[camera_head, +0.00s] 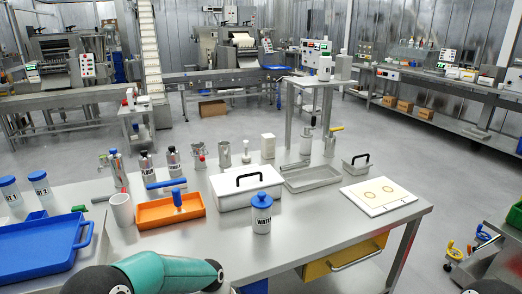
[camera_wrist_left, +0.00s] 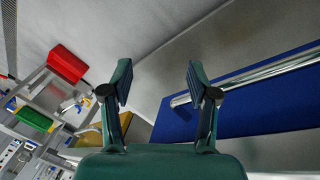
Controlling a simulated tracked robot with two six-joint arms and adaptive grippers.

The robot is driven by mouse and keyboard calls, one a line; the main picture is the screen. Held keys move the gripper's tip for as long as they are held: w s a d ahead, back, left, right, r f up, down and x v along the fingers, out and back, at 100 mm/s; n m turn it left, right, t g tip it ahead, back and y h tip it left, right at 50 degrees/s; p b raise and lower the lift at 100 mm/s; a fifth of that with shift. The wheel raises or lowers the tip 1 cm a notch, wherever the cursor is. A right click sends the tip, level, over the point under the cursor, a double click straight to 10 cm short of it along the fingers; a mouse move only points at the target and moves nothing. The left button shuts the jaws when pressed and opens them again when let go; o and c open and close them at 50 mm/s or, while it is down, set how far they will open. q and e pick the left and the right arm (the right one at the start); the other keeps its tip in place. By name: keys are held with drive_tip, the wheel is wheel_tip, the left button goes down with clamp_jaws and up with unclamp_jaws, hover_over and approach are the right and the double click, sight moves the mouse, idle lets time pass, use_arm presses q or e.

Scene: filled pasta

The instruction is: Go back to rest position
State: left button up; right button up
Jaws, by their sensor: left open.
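My left gripper (camera_wrist_left: 158,85) shows in the left wrist view with its two dark green fingers spread apart and nothing between them. Beyond the fingers are the grey floor and, to the right, a blue panel (camera_wrist_left: 235,108) with a metal bar handle. In the head view only a teal and dark arm link of mine (camera_head: 160,272) shows at the bottom edge, in front of the steel table (camera_head: 330,222). Neither gripper's fingers show in the head view.
The table's front right is clear.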

use_arm(q)
drive_tip(key=s+a+f+n, duration=0.2)
drive_tip(key=s+f, duration=0.1)
drive_tip(key=s, duration=0.5)
drive_tip(key=s+a+f+n+p, duration=0.1)
drive_tip(key=s+a+f+n, duration=0.1)
drive_tip(key=s, duration=0.5)
drive_tip(key=s+a+f+n, duration=0.2)
drive_tip(key=s+f, duration=0.1)
drive_tip(key=s, duration=0.5)
drive_tip(key=shift+s+f+h+p, duration=0.3)
drive_tip(key=shift+f+h, duration=0.1)
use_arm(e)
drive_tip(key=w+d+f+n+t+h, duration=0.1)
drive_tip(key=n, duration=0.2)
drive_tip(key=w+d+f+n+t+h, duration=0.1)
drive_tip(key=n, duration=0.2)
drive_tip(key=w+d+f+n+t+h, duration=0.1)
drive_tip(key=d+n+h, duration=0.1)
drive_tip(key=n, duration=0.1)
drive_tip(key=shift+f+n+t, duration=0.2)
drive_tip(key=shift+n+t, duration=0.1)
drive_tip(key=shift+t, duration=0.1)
use_arm(q)
drive_tip(key=shift+a, duration=0.1)
